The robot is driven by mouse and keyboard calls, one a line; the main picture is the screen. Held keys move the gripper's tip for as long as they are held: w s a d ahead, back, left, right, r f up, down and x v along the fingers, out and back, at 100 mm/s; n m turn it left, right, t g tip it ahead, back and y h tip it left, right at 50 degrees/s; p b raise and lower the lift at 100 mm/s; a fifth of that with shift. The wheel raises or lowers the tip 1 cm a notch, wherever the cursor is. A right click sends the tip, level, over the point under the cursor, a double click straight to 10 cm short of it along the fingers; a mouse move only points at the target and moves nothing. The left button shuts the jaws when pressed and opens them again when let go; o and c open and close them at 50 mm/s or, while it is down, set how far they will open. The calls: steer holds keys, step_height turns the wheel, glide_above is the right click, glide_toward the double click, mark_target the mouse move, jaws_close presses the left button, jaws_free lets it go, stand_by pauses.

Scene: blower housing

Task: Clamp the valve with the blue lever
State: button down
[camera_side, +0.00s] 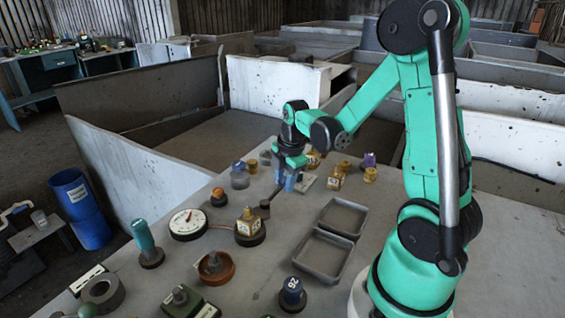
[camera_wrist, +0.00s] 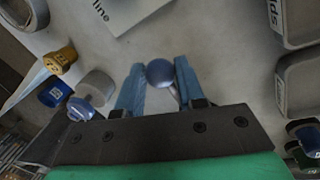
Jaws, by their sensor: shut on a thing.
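My gripper (camera_side: 290,182) is low over the middle of the table in the side view, pointing down. In the wrist view its two blue fingers (camera_wrist: 160,88) close on a thing with a rounded blue knob (camera_wrist: 160,73), which I take to be the valve with the blue lever. The rest of that thing is hidden by the fingers and the gripper's dark plate. In the side view the fingers hide it, and I cannot tell whether it touches the table.
A white label card (camera_side: 307,182) lies beside my gripper. Two grey trays (camera_side: 322,255), a dial gauge (camera_side: 188,224) and a brass valve (camera_side: 249,226) are nearer the front.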

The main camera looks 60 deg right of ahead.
steer(key=shift+w, duration=0.1)
stand_by(0.3)
steer(key=c, duration=0.5)
jaws_free()
steer(key=shift+c, duration=0.2)
steer(key=shift+s+a+r, duration=0.1)
steer(key=shift+s+r, duration=0.1)
steer(key=shift+r, duration=0.75)
steer(key=shift+s+a+r, duration=0.1)
steer(key=shift+s+r, duration=0.05)
steer(key=shift+r, duration=0.75)
steer(key=shift+s+r, duration=0.2)
steer(key=shift+r, duration=0.75)
